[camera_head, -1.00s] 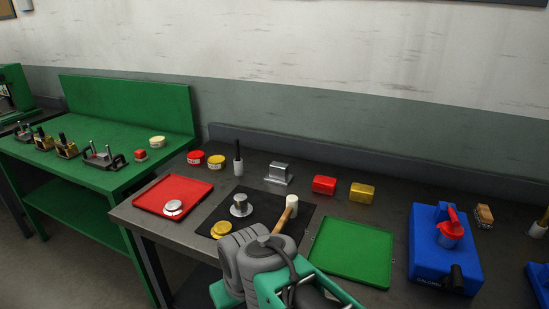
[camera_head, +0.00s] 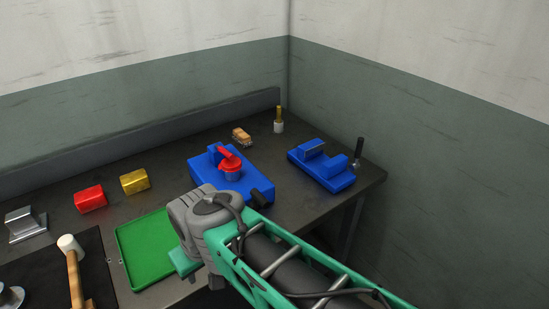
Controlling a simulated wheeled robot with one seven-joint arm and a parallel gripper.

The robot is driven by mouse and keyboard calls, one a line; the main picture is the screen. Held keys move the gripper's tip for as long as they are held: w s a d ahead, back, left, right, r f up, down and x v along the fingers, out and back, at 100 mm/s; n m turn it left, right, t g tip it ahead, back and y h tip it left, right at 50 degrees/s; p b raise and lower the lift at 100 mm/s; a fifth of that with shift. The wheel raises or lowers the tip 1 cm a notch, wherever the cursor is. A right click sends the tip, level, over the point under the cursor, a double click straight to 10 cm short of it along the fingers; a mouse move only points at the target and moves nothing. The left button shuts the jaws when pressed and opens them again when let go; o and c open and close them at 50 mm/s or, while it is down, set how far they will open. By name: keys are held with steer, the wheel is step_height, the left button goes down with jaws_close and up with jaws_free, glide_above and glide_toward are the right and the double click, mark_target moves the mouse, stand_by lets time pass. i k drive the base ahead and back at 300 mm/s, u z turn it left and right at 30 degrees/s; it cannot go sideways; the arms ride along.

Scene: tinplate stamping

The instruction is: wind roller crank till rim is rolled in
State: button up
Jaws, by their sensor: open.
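A blue machine (camera_head: 257,187) stands on the bench, with a red cup-shaped part and red lever (camera_head: 230,161) on top and a black knob (camera_head: 262,199) at its front right. A second blue machine (camera_head: 335,180) stands to its right near the bench end, with a grey metal top and an upright black handle (camera_head: 357,152) on its right side. I cannot tell from this view which handle is the roller crank, nor see the state of any rim. My arm crosses the lower middle in front of the bench; its gripper does not show.
A green tray (camera_head: 135,262) lies left of my arm. A mallet (camera_head: 73,265), a grey metal block (camera_head: 24,226), a red block (camera_head: 90,198) and a yellow block (camera_head: 134,181) are further left. A brush (camera_head: 241,136) and a yellow-handled tool (camera_head: 279,120) stand behind. Walls close off the back and right.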

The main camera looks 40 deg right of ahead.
mark_target(256, 197)
steer(key=z, duration=0.1)
steer(key=k, duration=0.95)
steer(key=u, duration=0.45)
steer(key=i, duration=0.45)
